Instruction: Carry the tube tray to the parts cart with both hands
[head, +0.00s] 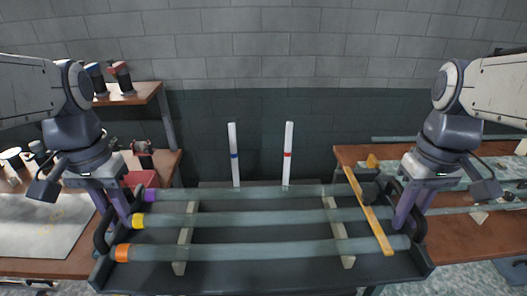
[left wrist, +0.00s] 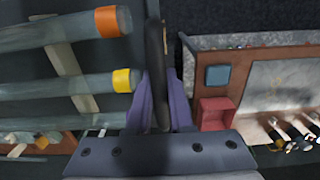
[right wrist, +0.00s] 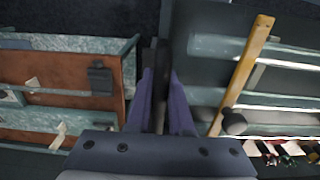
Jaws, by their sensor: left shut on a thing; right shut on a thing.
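The tube tray (head: 265,277) is a dark tray held in front of me, roughly level. It carries three glass tubes with purple (head: 149,195), yellow (head: 138,220) and orange (head: 123,252) end bands, lying across pale spacer strips (head: 184,240). My left gripper (head: 120,205) is shut on the tray's left handle (left wrist: 155,40), which shows between the fingers in the left wrist view. My right gripper (head: 403,208) is shut on the right handle (right wrist: 162,60). I cannot tell for certain which thing is the parts cart.
A wooden stick (head: 368,210) lies across the tubes near the tray's right end. Two white posts, one with a blue band (head: 234,155) and one with a red band (head: 288,153), stand behind the tray. Wooden benches flank it at left (head: 70,268) and right (head: 465,237).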

